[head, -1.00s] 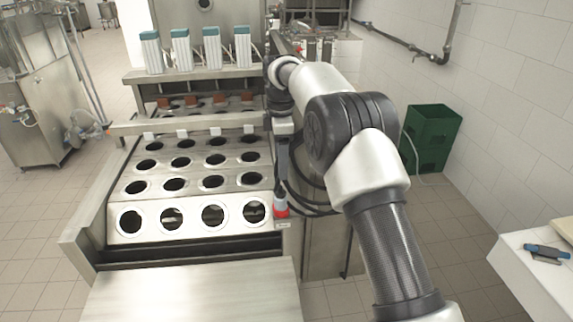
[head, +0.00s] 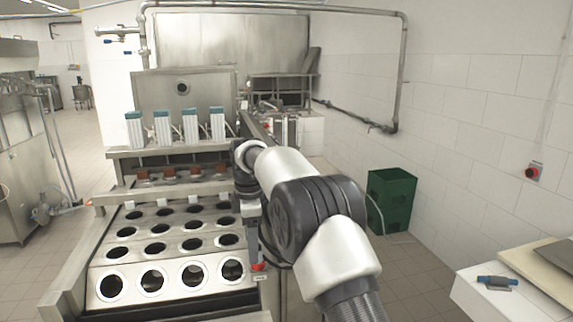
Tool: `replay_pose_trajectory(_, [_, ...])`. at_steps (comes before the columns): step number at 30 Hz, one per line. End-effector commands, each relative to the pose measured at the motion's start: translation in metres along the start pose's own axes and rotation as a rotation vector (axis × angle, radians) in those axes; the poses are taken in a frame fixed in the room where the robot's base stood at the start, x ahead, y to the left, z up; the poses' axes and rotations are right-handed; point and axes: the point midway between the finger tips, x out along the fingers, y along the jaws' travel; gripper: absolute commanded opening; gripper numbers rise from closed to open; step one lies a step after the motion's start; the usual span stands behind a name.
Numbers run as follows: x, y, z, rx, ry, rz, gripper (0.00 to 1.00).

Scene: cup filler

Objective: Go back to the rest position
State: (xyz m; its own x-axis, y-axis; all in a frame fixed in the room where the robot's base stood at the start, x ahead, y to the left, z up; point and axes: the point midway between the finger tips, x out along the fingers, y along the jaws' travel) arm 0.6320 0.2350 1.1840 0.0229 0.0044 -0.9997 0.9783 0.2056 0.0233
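My arm reaches forward from the bottom of the head view, with its grey and white links right of the cup filler. My gripper (head: 257,262) points down at the right edge of the filler's front row of cup holes. A small red part shows at its tip. I cannot tell whether its fingers are open or shut, or whether the red part belongs to it. The cup filler (head: 150,253) is a steel machine with several rows of round holes. The holes I can see into look empty.
Several white and teal units (head: 190,126) stand on the filler's rear shelf. A white table (head: 490,305) with a blue and grey tool (head: 497,282) is at lower right. Tiled floor is clear between crates and table.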

Motion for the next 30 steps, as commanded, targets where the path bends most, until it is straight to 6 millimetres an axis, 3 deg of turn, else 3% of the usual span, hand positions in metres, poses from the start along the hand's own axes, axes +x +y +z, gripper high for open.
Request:
replay_pose_trajectory(1, [-0.022, -0.004, 0.01, 0.047, 0.002, 0.023, 0.64])
replay_pose_trajectory(7, [-0.07, -0.03, 0.037, 0.236, 0.012, 0.074, 0.64])
replay_pose_trajectory(11, [-0.105, -0.059, 0.06, 0.393, 0.025, 0.113, 0.64])
replay_pose_trajectory(14, [-0.135, -0.092, 0.08, 0.55, 0.042, 0.155, 0.64])
replay_pose_trajectory(18, [-0.168, -0.156, 0.109, 0.808, 0.08, 0.22, 0.64])
replay_pose_trajectory(24, [-0.182, -0.258, 0.138, 1.18, 0.158, 0.309, 0.64])
replay_pose_trajectory(30, [-0.159, -0.348, 0.151, 1.514, 0.254, 0.382, 0.64])
